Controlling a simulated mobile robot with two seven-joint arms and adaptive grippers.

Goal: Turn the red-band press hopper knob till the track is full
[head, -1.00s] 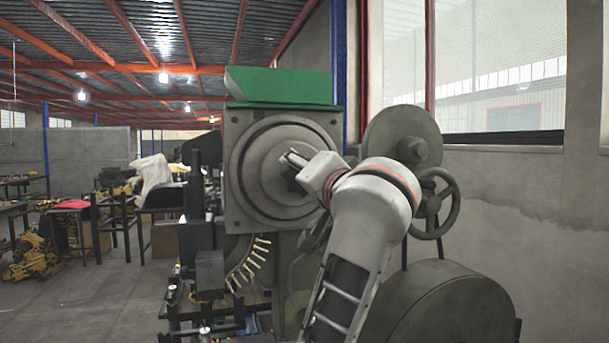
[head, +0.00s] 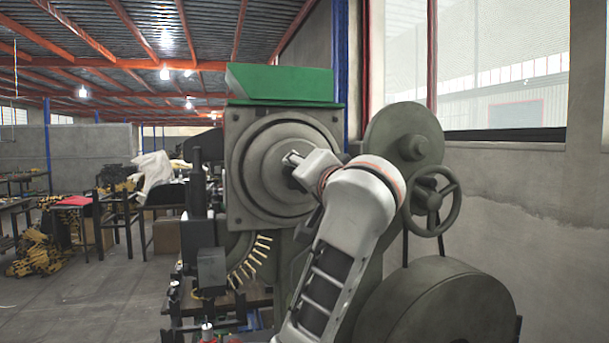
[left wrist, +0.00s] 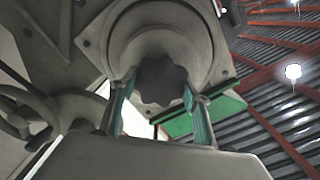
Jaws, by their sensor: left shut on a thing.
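The press hopper (head: 282,86) has a green top and a round grey drum front. Its dark lobed knob (left wrist: 161,80) sits at the drum's centre in the left wrist view. My left gripper (head: 294,162) reaches the drum centre from the right; in the wrist view its green-padded fingers (left wrist: 162,96) stand on both sides of the knob, shut on it. In the head view the gripper mostly hides the knob. The curved track (head: 250,262) below the drum shows several brass rivets in a row. Its lower end is hard to make out. My right gripper is not in view.
A handwheel (head: 432,201) and a round grey disc (head: 404,131) are right of the hopper. A large grey drum (head: 440,305) stands at lower right. Dark press parts (head: 205,215) stand close on the left. Tables and clutter lie further back left, beyond open floor.

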